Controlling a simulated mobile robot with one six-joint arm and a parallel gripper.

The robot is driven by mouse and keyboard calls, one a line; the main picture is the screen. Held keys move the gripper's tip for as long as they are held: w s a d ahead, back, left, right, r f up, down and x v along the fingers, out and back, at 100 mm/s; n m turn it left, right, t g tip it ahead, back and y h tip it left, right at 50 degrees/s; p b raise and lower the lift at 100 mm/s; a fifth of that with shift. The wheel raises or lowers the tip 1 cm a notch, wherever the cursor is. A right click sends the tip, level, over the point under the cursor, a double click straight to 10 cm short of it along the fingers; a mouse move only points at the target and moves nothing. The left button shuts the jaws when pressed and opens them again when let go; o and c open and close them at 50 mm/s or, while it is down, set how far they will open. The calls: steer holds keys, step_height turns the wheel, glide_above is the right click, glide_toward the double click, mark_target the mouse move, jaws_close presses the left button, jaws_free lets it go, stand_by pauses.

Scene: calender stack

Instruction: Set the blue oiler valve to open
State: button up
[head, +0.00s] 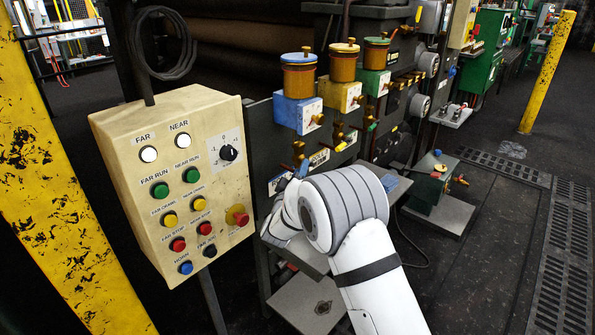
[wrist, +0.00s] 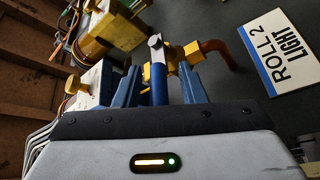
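The blue oiler (head: 298,85) has a blue lid and block with an amber cup, on the machine side in the head view. Below it is a small brass valve (head: 299,150), partly hidden by my arm. In the wrist view a blue valve handle (wrist: 158,88) with a pale grey end joins brass fittings (wrist: 190,54) and a copper-coloured pipe. My gripper (wrist: 162,80) has its two blue fingers apart, one on each side of the handle, with visible gaps. The handle's lower end is hidden behind my gripper body.
Yellow (head: 341,75) and green (head: 374,70) oilers stand right of the blue one. A cream control box (head: 175,180) with buttons and a red stop knob is close left of my arm. A "ROLL 2 LIGHT" plate (wrist: 280,50) is right of the valve.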

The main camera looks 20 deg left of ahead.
steer(key=shift+w, duration=0.1)
jaws_close()
stand_by(0.3)
